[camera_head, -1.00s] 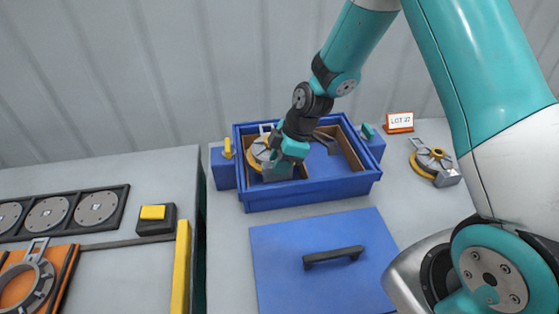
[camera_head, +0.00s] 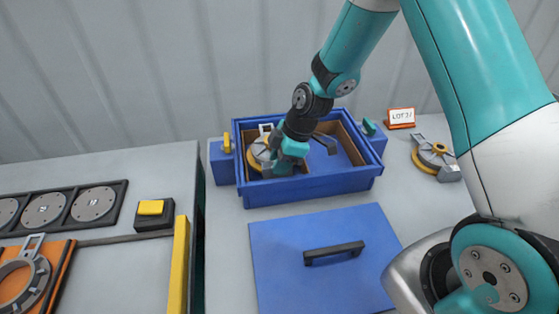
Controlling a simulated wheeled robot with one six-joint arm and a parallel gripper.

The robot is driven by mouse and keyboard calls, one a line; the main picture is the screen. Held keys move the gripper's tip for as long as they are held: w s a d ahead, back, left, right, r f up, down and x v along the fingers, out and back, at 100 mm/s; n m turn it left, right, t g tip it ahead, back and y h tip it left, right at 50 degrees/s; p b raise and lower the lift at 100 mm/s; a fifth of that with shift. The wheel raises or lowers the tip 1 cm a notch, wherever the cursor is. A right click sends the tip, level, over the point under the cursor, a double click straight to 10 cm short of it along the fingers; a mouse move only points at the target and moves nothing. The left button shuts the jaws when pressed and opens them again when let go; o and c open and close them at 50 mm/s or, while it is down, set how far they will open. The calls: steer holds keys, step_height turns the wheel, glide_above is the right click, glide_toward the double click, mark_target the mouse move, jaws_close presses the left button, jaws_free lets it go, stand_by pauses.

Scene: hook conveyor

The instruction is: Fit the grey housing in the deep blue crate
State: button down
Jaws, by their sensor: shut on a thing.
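The deep blue crate (camera_head: 312,188) stands open on the grey table, with brown inner dividers. A grey housing with a yellow ring (camera_head: 256,154) is inside the left part of the crate. My gripper (camera_head: 279,158) reaches down into the crate at the housing's right side and is shut on it. The fingertips and the housing's right part are hidden by my wrist. I cannot tell whether the housing rests on the crate floor.
A blue lid (camera_head: 290,252) with a black handle lies before the crate. A similar grey and yellow part (camera_head: 434,154) and a lot card (camera_head: 401,117) are to the right. A yellow bar (camera_head: 179,268) edges the left table, which holds a yellow button box (camera_head: 151,208) and an orange fixture (camera_head: 58,276).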

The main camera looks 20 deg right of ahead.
steer(key=shift+f+b, duration=0.95)
steer(key=shift+f, duration=0.25)
steer(key=c, duration=0.8)
jaws_free()
